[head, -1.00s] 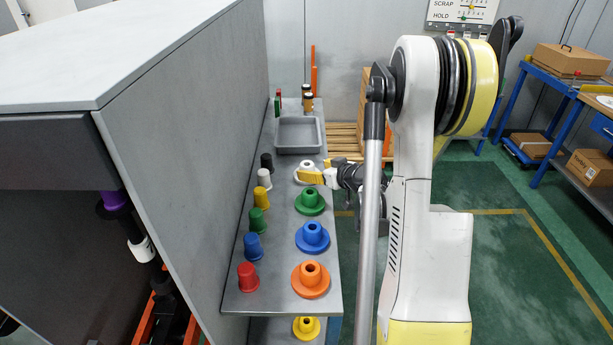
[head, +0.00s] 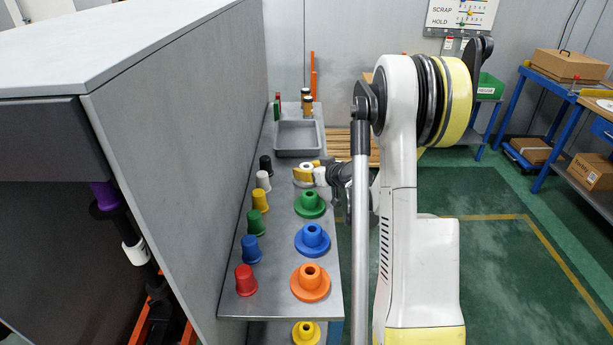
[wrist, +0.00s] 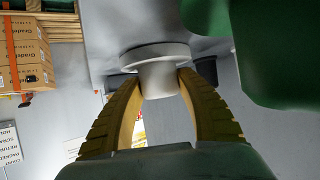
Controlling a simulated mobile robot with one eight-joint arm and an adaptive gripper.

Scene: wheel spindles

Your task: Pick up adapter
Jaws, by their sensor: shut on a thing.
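A white flanged adapter (wrist: 155,55) shows in the wrist view between the two yellow ribbed fingers of my gripper (wrist: 160,88). The fingers close on its narrow hub from both sides, with the wide flange beyond them. In the head view my gripper (head: 308,173) is at the shelf's right side, behind the green adapter, and partly hides the white adapter (head: 303,183). I cannot tell whether the adapter touches the shelf. Green (head: 310,205), blue (head: 312,240) and orange (head: 310,283) adapters stand in a row on the shelf (head: 272,295).
Several coloured cups, such as the red cup (head: 245,280), line the shelf's left side by the tall grey panel (head: 190,150). A grey tray (head: 298,153) lies behind my gripper. A yellow adapter (head: 306,331) sits lower down. The green floor at right has free room.

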